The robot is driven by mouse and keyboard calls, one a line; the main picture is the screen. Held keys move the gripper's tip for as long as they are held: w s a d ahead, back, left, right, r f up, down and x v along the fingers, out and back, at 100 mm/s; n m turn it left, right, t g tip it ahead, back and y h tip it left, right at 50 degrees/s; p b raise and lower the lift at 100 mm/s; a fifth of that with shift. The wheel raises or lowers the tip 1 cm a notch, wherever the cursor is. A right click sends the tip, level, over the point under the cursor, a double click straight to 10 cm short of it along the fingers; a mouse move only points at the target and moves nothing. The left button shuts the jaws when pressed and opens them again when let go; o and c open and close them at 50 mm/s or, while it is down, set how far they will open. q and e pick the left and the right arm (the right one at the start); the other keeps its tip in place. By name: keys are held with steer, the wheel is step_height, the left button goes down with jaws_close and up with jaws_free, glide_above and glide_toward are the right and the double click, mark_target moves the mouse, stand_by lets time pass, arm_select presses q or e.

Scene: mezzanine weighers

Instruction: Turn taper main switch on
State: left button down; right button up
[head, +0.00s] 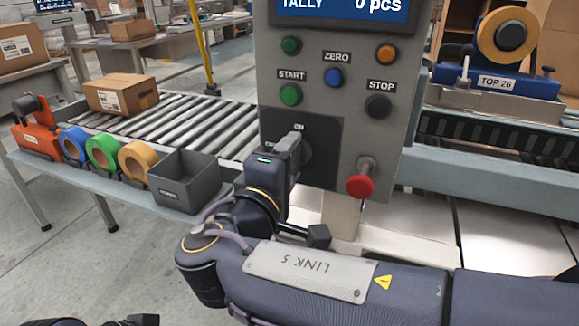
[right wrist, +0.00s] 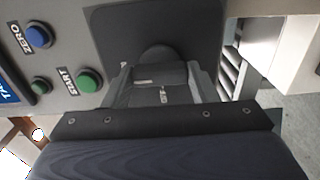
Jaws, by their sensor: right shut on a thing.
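The taper main switch (head: 307,154) is a dark rotary switch on a black plate (head: 325,135) at the lower left of the grey control panel (head: 350,65). An ON label shows above it in the head view. My right gripper (head: 289,146) is at the switch and covers most of it. In the right wrist view, the switch's dark handle (right wrist: 160,76) lies between the two grey fingers (right wrist: 160,84), which are shut on it. The handle's exact angle is hard to tell behind my gripper.
A red mushroom button (head: 360,186) sticks out right of the switch. Green START (head: 290,95), blue ZERO (head: 334,77) and black STOP (head: 378,105) buttons sit above. A grey bin (head: 186,180) and tape rolls stand on a shelf at left, before a roller conveyor (head: 215,125).

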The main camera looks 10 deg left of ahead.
stand_by(0.3)
steer(key=o, duration=1)
steer(key=p+v, duration=0.1)
steer(key=v, duration=0.7)
